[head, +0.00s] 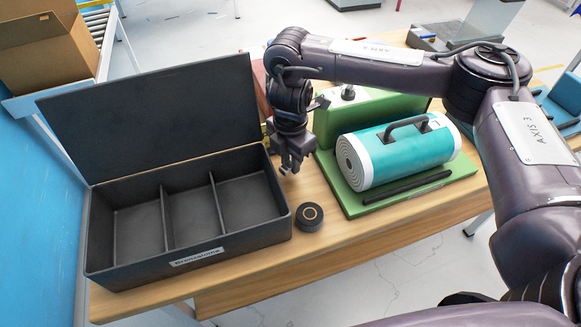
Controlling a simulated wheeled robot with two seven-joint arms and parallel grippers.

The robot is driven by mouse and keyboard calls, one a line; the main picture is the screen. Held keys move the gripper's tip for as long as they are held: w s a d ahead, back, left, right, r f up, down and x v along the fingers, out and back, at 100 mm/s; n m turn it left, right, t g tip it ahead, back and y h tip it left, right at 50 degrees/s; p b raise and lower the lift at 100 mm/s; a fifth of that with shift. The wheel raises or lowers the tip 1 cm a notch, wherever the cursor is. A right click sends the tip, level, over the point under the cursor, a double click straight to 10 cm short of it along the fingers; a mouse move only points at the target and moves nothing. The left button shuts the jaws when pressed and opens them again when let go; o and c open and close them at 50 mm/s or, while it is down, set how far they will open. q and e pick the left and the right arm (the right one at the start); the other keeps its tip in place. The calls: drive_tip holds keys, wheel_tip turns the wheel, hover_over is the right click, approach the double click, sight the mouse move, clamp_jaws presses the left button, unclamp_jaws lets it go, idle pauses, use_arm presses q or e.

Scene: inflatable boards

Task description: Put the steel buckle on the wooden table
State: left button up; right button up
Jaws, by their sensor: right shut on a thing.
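My right gripper (290,166) points down over the wooden table (345,222), just right of the black box's right wall. It is shut on a small grey piece between its fingertips, most of which the fingers hide. It is probably the steel buckle, but it is too small to make out clearly. No other buckle shows on the table. My left gripper is not in view.
A black box (190,256) with three empty compartments and a raised lid stands left. A teal roll (400,152) lies on a green base (358,207) at right. The table's front strip is clear.

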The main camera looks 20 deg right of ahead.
drive_tip(key=shift+f, duration=1.4)
drive_tip(key=shift+f, duration=0.15)
drive_tip(key=o, duration=0.9)
drive_tip(key=shift+o, duration=0.2)
wheel_tip(320, 180, up, 12)
drive_tip(key=p, duration=0.1)
drive_tip(key=shift+r, duration=0.2)
